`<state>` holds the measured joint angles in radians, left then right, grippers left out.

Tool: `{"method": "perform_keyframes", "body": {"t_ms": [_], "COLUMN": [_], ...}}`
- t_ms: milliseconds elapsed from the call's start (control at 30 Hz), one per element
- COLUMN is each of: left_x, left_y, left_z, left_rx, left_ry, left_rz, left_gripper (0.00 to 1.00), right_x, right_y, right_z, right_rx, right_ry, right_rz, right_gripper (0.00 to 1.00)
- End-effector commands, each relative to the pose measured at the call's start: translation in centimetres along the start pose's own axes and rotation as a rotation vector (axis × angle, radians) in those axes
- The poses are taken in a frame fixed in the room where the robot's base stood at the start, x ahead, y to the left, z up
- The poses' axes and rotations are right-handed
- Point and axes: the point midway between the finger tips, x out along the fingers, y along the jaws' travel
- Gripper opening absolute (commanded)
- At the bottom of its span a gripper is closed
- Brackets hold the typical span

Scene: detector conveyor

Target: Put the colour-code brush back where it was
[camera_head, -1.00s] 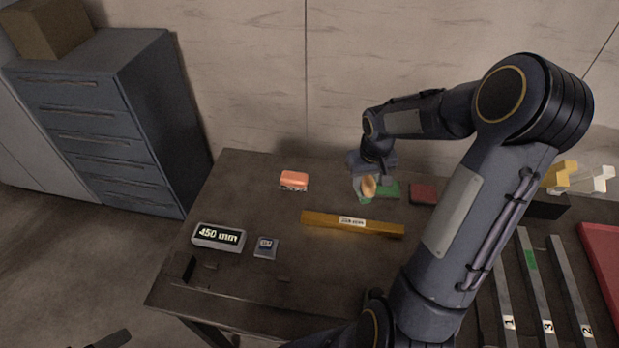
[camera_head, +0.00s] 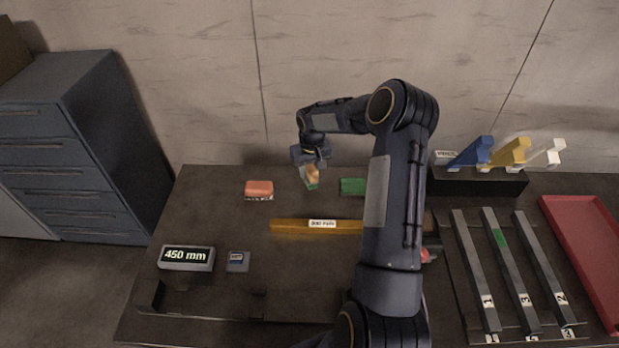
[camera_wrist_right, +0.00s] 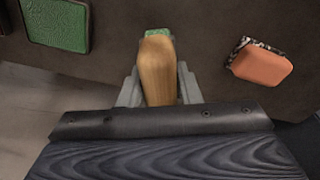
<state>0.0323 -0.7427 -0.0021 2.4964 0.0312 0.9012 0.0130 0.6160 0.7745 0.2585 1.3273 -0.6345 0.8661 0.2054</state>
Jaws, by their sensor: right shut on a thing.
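My right gripper (camera_head: 311,168) is shut on a brush with a pale wooden handle (camera_head: 313,174) and a green end (camera_head: 311,184). It is over the back of the table, between an orange block and a green pad. In the right wrist view the brush's wooden handle (camera_wrist_right: 157,70) stands between the grey fingers (camera_wrist_right: 158,88), with its green end (camera_wrist_right: 159,33) beyond. Whether the brush touches the table cannot be told. A black holder (camera_head: 476,187) at the back right carries a blue brush (camera_head: 473,153), a yellow brush (camera_head: 514,152) and a white brush (camera_head: 545,153). My left gripper is not in view.
The orange block (camera_head: 259,188) and green pad (camera_head: 352,186) lie near the gripper. A yellow bar (camera_head: 300,226) lies in front. A 450 mm display (camera_head: 186,258), numbered grey bars (camera_head: 476,270) and a red tray (camera_head: 585,250) are farther off. My right arm hides part of the table.

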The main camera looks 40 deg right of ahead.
Motion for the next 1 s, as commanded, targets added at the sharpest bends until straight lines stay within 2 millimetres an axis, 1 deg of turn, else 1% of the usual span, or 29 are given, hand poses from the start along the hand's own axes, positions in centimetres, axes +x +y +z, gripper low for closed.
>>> {"method": "perform_keyframes", "body": {"t_ms": [33, 100, 167, 233, 433, 567, 600, 733, 767, 1000], "left_x": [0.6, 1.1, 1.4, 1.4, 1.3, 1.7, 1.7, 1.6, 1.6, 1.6], "left_y": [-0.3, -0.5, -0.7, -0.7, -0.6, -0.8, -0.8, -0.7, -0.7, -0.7], "left_z": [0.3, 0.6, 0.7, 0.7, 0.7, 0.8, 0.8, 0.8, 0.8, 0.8], "left_rx": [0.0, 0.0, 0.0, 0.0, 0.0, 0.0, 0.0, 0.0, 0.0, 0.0], "left_ry": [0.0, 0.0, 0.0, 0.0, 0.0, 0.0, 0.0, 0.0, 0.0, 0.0], "left_rz": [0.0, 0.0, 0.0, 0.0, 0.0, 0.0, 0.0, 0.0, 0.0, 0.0], "left_gripper": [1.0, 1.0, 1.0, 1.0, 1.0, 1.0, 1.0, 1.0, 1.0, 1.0], "right_x": [1.2, 2.5, 3.1, 3.4, 3.1, 3.6, 3.6, 3.5, 3.5, 3.5], "right_y": [0.0, 0.0, 0.0, 0.0, 0.0, 0.0, 0.0, 0.0, 0.0, 0.0], "right_z": [0.0, 0.2, 0.3, 0.3, 0.3, 0.3, 0.4, 0.4, 0.4, 0.3], "right_rx": [0.001, 0.001, 0.001, 0.001, 0.001, 0.0, 0.0, 0.0, 0.0, 0.0], "right_ry": [-0.003, -0.003, -0.001, 0.0, 0.001, 0.0, 0.0, 0.0, -0.001, -0.001], "right_rz": [-0.001, -0.001, -0.001, -0.001, -0.001, 0.0, 0.0, 0.0, 0.0, 0.0], "right_gripper": [0.06, 0.06, 0.06, 0.06, 0.06, 0.06, 0.32, 0.49, 0.52, 0.52]}}
